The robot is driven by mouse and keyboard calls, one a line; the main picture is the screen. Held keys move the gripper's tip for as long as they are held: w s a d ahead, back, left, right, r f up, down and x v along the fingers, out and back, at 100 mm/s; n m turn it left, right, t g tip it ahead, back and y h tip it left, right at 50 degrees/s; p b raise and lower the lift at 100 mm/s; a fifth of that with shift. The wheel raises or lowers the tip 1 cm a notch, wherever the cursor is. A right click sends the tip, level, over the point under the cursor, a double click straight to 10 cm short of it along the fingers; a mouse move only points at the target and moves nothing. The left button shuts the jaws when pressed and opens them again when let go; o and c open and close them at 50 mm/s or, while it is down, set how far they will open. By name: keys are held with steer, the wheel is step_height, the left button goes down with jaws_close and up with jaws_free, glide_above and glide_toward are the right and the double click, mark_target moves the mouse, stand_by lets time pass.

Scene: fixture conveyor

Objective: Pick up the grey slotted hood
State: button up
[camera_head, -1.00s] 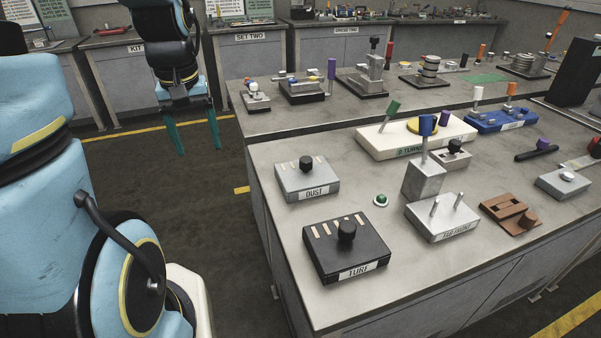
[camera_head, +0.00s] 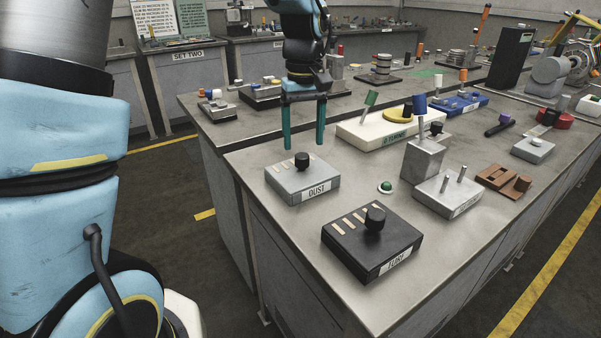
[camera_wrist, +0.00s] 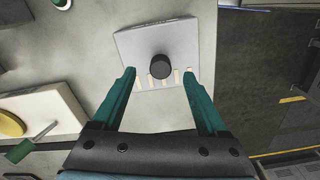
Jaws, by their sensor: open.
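The grey slotted hood (camera_head: 300,180) is a low grey box labelled DUST, with pale slots and a black knob on top. It sits flat near the left corner of the near bench. In the wrist view the hood (camera_wrist: 135,48) lies beyond my fingertips, its knob (camera_wrist: 160,66) roughly centred between them and its slots facing me. My gripper (camera_head: 304,146) is open and empty, with its two green fingers pointing down just above and behind the hood. The open fingers also frame the slotted edge in the wrist view (camera_wrist: 159,72). They appear apart from the hood.
A black slotted hood (camera_head: 347,247) labelled TURF stands nearer the front. A green button (camera_head: 386,187), a grey block with a blue-topped lever (camera_head: 422,160) and a white box (camera_head: 362,135) stand to the right. The bench's left edge is close to the grey hood.

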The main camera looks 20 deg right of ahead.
mark_target(302, 155)
steer(key=f, duration=0.2)
steer(key=f+p, duration=0.1)
steer(key=f, duration=0.2)
steer(key=shift+w+a+f, duration=0.1)
steer(key=shift+w+f, duration=0.15)
steer(key=shift+f, duration=0.05)
jaws_close()
stand_by(0.4)
stand_by(0.3)
